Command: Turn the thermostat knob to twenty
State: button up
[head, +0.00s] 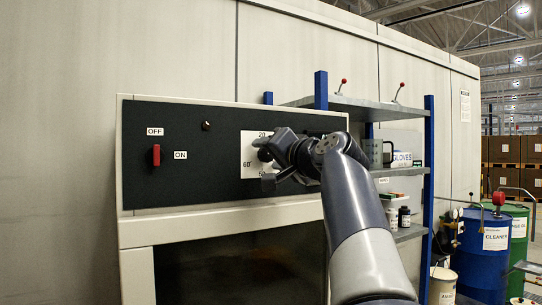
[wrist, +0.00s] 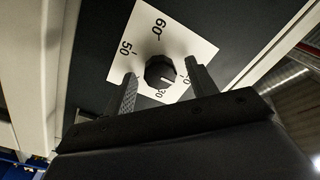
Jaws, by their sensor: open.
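The thermostat knob (wrist: 160,72) is a dark, faceted round knob on a white dial plate (wrist: 205,48). The plate also shows in the head view (head: 248,145) on the black control panel (head: 190,185). A short pale line on the knob points toward the lower right, close to the 20 side. My gripper (wrist: 160,76) is open, its fingers on either side of the knob with gaps visible. In the head view my gripper (head: 265,163) covers much of the dial.
A red OFF/ON switch (head: 155,155) and a small indicator (head: 207,125) are on the panel's left. A blue-posted shelf (head: 428,165) with cans and bottles stands right of the panel. Blue (head: 482,255) and green (head: 517,235) drums stand farther right.

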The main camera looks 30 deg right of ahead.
jog(key=s+b, duration=0.2)
jog(key=s, duration=0.8)
jog(key=shift+s+d+f, duration=0.15)
jog(key=shift+s+d, duration=0.15)
jog(key=shift+s, duration=0.1)
jog(key=w+p, duration=0.2)
jog(key=w, duration=0.9)
jog(key=shift+a, duration=0.3)
jog(key=shift+s, duration=0.1)
